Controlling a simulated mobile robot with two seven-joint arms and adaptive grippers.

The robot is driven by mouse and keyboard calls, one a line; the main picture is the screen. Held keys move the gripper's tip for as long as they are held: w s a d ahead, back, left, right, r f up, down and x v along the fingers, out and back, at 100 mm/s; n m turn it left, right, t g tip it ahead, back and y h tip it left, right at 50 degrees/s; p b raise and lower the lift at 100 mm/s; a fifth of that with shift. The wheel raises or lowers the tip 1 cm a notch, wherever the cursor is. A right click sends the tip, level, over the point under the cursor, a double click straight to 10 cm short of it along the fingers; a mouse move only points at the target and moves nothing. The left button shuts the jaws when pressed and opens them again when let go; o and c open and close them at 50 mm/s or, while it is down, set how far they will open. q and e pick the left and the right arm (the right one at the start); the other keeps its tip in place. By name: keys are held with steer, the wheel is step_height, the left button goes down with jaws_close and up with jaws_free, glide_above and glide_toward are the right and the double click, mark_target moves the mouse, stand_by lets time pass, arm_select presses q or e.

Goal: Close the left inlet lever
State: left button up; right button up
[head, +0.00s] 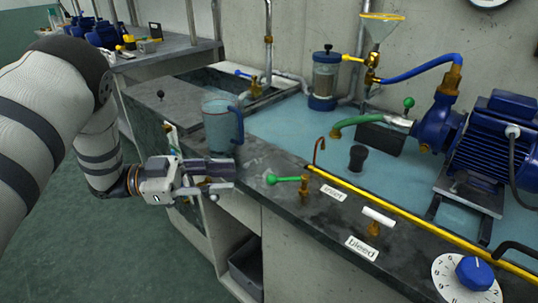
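The inlet lever is a green handle with a ball end (283,179) on a brass valve (304,187) near the counter's front edge. The handle points left, lying roughly level along the counter edge. A white label reading "Inlet" (333,193) lies to its right. My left gripper (234,178) reaches in from the left, just off the counter's front edge and left of the green ball. Its two fingers look apart with nothing between them, and it does not touch the lever. My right gripper is out of view.
A clear jug with a blue handle (221,127) stands close behind my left gripper. Right of the inlet valve are a white-handled valve (378,216), a "bleed" label (362,248), a yellow pipe (420,236) and a blue dial (474,273). A blue pump (490,145) stands behind.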

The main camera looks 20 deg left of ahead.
mark_target(281, 179)
arm_select(q)
steer(key=x, duration=0.7)
steer(key=s+x, duration=0.1)
steer(key=x, duration=0.3)
steer(key=shift+w+d+f, duration=0.1)
steer(key=shift+w+d, duration=0.05)
steer(key=shift+d, duration=0.3)
jaws_close()
